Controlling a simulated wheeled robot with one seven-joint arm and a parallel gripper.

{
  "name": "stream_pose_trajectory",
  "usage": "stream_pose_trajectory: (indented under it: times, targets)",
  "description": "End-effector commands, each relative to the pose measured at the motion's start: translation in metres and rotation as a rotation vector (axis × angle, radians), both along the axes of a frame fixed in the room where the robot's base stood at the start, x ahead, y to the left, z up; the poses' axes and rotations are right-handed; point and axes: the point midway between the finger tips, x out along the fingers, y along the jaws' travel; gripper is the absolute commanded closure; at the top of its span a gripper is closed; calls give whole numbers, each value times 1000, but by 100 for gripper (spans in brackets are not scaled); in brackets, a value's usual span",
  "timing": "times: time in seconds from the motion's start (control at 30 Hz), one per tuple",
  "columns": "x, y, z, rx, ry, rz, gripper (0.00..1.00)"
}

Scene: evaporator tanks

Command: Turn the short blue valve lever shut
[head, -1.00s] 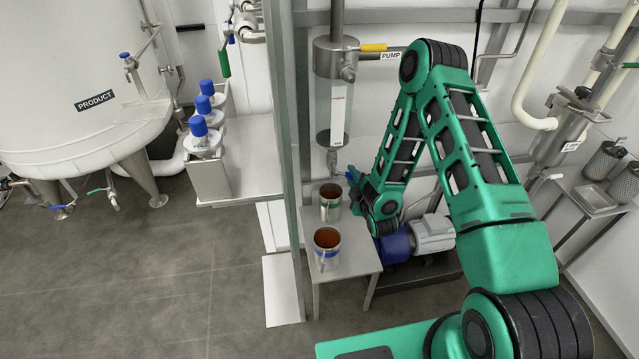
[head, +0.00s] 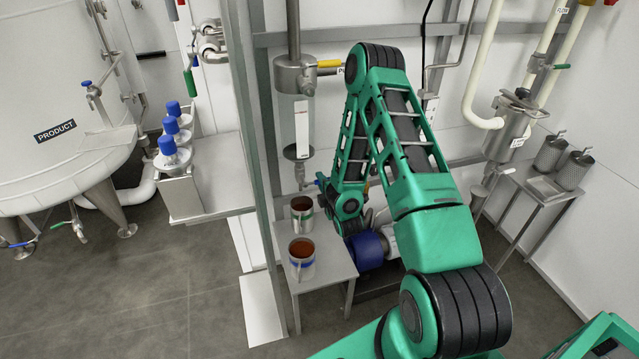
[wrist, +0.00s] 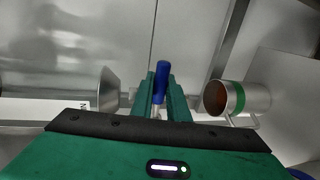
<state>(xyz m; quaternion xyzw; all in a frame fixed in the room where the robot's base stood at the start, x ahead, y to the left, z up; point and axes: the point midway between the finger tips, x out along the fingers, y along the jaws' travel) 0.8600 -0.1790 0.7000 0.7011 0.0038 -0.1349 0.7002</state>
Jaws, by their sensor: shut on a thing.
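The short blue valve lever (wrist: 161,78) shows in the wrist view between the two green fingers of my gripper (wrist: 160,92). The fingers are closed on it. In the head view my gripper (head: 322,183) is beside the small valve outlet (head: 300,175) under the steel sight-glass vessel (head: 295,78). The lever is mostly hidden there by my gripper. A steel mug with a green band (head: 302,212) stands below the outlet. It also shows in the wrist view (wrist: 236,97), right of the fingers, with brown liquid inside.
A second mug with a blue band (head: 302,262) stands nearer on the small steel table (head: 325,268). A yellow lever (head: 329,63) is higher on the vessel. A post (head: 255,150) rises left of the table. A blue-and-white pump (head: 366,250) sits behind my arm.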

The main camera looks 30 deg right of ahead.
Motion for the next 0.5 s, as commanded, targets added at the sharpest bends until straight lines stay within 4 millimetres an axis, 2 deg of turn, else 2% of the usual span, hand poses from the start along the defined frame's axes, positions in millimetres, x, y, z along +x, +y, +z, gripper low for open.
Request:
stream_pose_trajectory:
  times: [0.2, 0.23, 0.3, 0.5]
  targets:
    - [0, 0, 0, -1, 0, 0, 100]
    - [-1, 0, 0, -1, 0, 0, 78]
    - [-1, 0, 0, 0, 0, 0, 67]
    - [-1, -1, 0, 1, 1, -1, 67]
